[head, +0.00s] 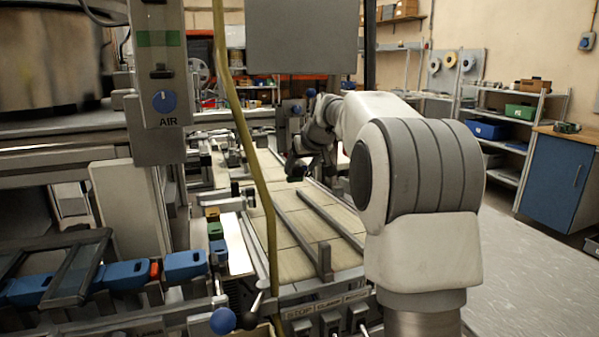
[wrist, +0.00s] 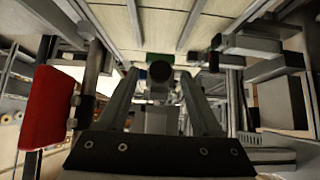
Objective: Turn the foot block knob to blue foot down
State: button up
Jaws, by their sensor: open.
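My gripper (head: 303,168) is over the far part of the pale slatted bed, small and dark in the head view. In the wrist view its two fingers (wrist: 158,75) are apart. A dark round knob-like part (wrist: 160,73) shows between the fingertips, with a green patch (wrist: 160,58) just behind it; I cannot tell whether the fingers touch it. I cannot tell for certain that this is the foot block knob, nor which way it is turned. No blue foot is clearly visible by the gripper.
A red block-like part (wrist: 47,108) is close at left in the wrist view. Dark rails (head: 300,235) run along the bed (head: 262,205). A yellow-green hose (head: 245,150) hangs in front. A post carries a blue AIR knob (head: 163,101).

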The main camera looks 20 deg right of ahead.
jog(key=shift+w+f, duration=0.45)
jog(key=shift+w, duration=0.05)
grip_shut()
